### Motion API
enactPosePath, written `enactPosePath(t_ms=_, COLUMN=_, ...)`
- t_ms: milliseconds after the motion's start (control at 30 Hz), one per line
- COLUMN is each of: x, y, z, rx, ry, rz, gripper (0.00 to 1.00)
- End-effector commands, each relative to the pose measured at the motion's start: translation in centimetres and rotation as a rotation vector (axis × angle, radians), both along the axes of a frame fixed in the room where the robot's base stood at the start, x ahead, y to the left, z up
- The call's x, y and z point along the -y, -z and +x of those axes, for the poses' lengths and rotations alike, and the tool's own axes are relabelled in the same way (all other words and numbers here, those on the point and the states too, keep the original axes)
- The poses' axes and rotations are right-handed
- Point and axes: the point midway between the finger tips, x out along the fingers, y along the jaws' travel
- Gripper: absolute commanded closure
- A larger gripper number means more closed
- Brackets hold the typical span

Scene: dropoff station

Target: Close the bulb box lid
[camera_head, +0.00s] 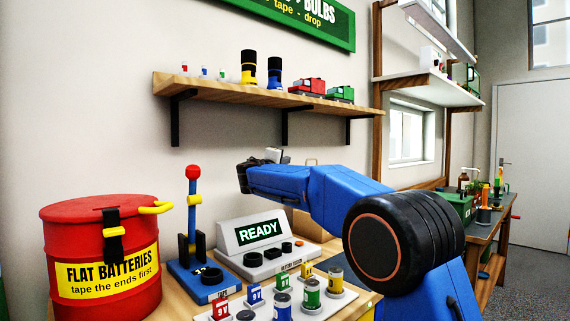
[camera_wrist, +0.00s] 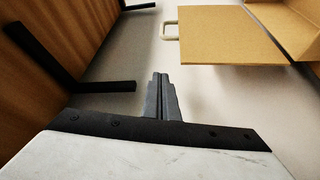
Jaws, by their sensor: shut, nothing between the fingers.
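The bulb box is tan cardboard and mostly hidden behind my arm in the head view, where a part of its body (camera_head: 308,226) shows under the forearm. Its lid (camera_wrist: 240,36) is open in the wrist view, a flat panel standing up from the box body (camera_wrist: 292,22), with a pale handle (camera_wrist: 170,31) on its free edge. My gripper (camera_wrist: 160,80) is shut and empty, beside the lid and apart from it. In the head view my gripper (camera_head: 272,156) is below the wall shelf, left of the lid's top.
A wooden wall shelf (camera_head: 220,88) on black brackets is close above my gripper. On the bench are a red battery drum (camera_head: 85,240), a blue lever stand (camera_head: 205,283), a READY tester (camera_head: 258,236) and a tray of batteries (camera_head: 330,297).

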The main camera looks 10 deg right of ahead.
Motion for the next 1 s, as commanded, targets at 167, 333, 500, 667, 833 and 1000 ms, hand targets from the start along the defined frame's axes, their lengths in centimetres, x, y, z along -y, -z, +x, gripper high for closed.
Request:
enactPosePath(t_ms=167, x=1.5, y=-0.3, z=2.7, rx=0.000, ry=0.002, rz=0.000, gripper=1.00)
enactPosePath(t_ms=333, x=2.4, y=-0.5, z=4.4, rx=0.000, ry=0.002, rz=0.000, gripper=1.00)
enactPosePath(t_ms=500, x=3.1, y=-0.7, z=5.7, rx=-0.001, ry=0.001, rz=0.002, gripper=1.00)
enactPosePath(t_ms=667, x=3.8, y=-0.8, z=6.2, rx=-0.001, ry=0.001, rz=-0.001, gripper=1.00)
enactPosePath(t_ms=833, x=4.6, y=-0.4, z=5.3, rx=-0.002, ry=0.001, rz=-0.001, gripper=1.00)
enactPosePath(t_ms=1000, x=5.4, y=-0.1, z=4.4, rx=-0.001, ry=0.001, rz=0.000, gripper=1.00)
